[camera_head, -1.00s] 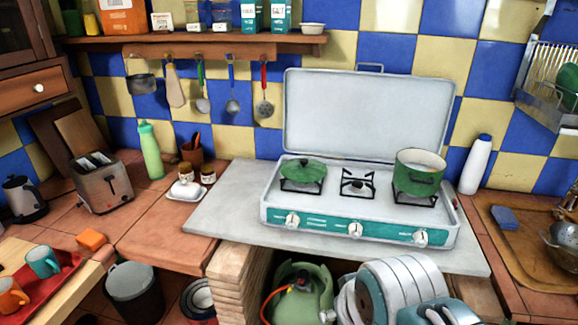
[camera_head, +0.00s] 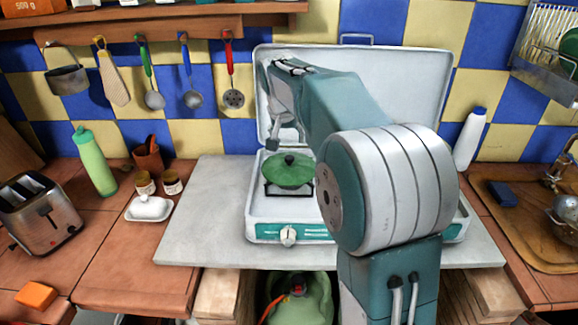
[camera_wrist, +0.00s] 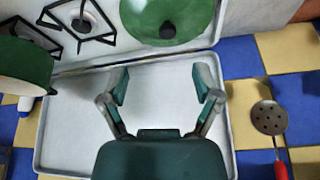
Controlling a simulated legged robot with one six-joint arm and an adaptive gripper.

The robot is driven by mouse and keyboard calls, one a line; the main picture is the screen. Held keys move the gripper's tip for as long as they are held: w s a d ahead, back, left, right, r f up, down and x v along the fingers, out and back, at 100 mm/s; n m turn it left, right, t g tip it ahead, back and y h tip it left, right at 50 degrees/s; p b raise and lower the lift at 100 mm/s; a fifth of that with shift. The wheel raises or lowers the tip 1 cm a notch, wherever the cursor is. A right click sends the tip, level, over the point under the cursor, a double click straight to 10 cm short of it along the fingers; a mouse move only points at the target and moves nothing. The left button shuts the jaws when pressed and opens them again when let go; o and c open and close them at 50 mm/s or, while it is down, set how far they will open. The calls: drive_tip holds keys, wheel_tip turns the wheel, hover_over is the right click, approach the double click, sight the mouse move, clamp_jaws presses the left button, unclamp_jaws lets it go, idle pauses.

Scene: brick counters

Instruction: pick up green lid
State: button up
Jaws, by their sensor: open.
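The green lid (camera_head: 289,171) with a dark knob rests over the left burner of the camping stove (camera_head: 262,229). In the wrist view the lid (camera_wrist: 188,22) is at the top centre, its dark knob near its lower edge. My gripper (camera_wrist: 162,80) is open and empty, its two fingers spread over the stove's raised white cover (camera_wrist: 70,125). In the head view my gripper (camera_head: 273,142) is above and slightly left of the lid, apart from it. My arm hides the middle and right of the stove.
The green pot (camera_wrist: 25,70) shows at the left of the wrist view. An empty burner (camera_wrist: 84,24) lies between pot and lid. A skimmer (camera_head: 233,97) hangs with other utensils on the wall at left. The grey slab (camera_head: 200,225) left of the stove is clear.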

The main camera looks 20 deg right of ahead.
sight(288, 158)
drive_tip(key=shift+m, duration=0.4)
drive_tip(key=w+d+f, duration=0.1)
drive_tip(key=w+f, duration=0.2)
drive_tip(key=f, duration=0.2)
drive_tip(key=w+d+f, duration=0.1)
drive_tip(key=w+f, duration=0.1)
drive_tip(key=shift+w+d+f, duration=0.15)
drive_tip(key=shift+w+d, duration=0.15)
drive_tip(key=shift+d, duration=0.05)
drive_tip(key=shift+w+a+f, duration=0.1)
drive_tip(key=shift+w+f, duration=0.05)
drive_tip(key=shift+f, duration=0.35)
drive_tip(key=x, duration=0.3)
drive_tip(key=shift+a+f, duration=0.25)
drive_tip(key=shift+f, duration=0.1)
drive_tip(key=shift+w+d+f, duration=0.15)
drive_tip(key=shift+f, duration=0.15)
drive_tip(key=shift+d, duration=0.15)
clamp_jaws()
